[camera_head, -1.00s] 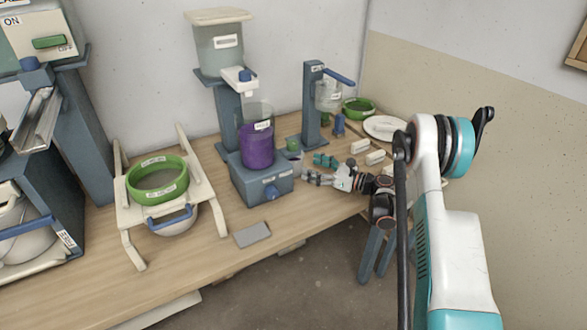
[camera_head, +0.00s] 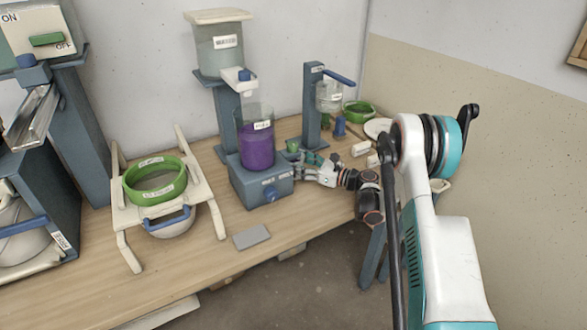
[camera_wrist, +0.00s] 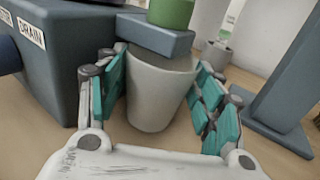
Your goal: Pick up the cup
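A pale grey, tapered cup (camera_wrist: 155,100) stands upright in the middle of the wrist view. My gripper (camera_wrist: 159,72) is open, with one teal-padded finger on each side of the cup. Small gaps show between the pads and the cup wall. In the head view, my gripper (camera_head: 303,166) is low over the table, just right of the blue base under the purple container. The cup is mostly or wholly hidden behind the fingers there.
The blue drain base (camera_wrist: 52,62) stands close left, and a blue stand (camera_wrist: 281,97) stands right. White blocks (camera_head: 360,148) lie right of my gripper.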

